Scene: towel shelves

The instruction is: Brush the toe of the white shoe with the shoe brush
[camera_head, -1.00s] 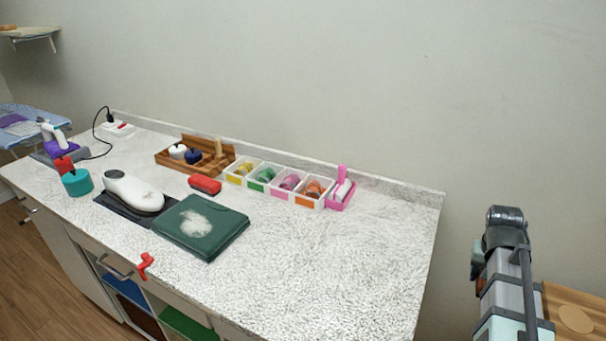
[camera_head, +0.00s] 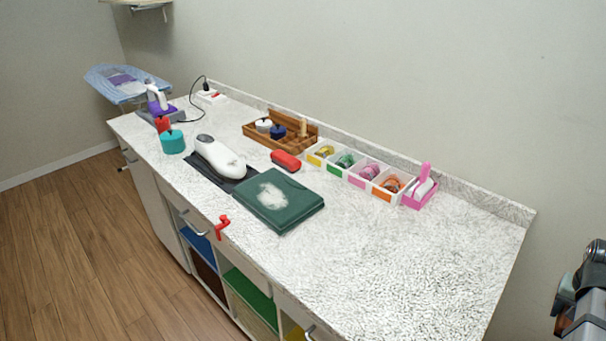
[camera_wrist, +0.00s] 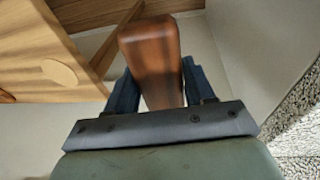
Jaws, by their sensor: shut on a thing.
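The white shoe (camera_head: 222,158) lies on a dark mat (camera_head: 243,184) on the speckled counter, left of the middle in the head view. A grey patch marks it near its rear opening. In the wrist view, my gripper (camera_wrist: 156,80) is shut on a brown wooden block (camera_wrist: 150,45), which looks like the shoe brush's body. Bristles are not visible. The head view shows only part of my arm at the right edge, well away from the shoe.
A green cloth or case (camera_head: 305,207) with a white patch lies right of the shoe. A red block (camera_head: 285,159), wooden caddy (camera_head: 255,135), sorting bins (camera_head: 357,180) and pink holder (camera_head: 420,192) line the back. A teal pot (camera_head: 172,143) stands left. The counter's right part is clear.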

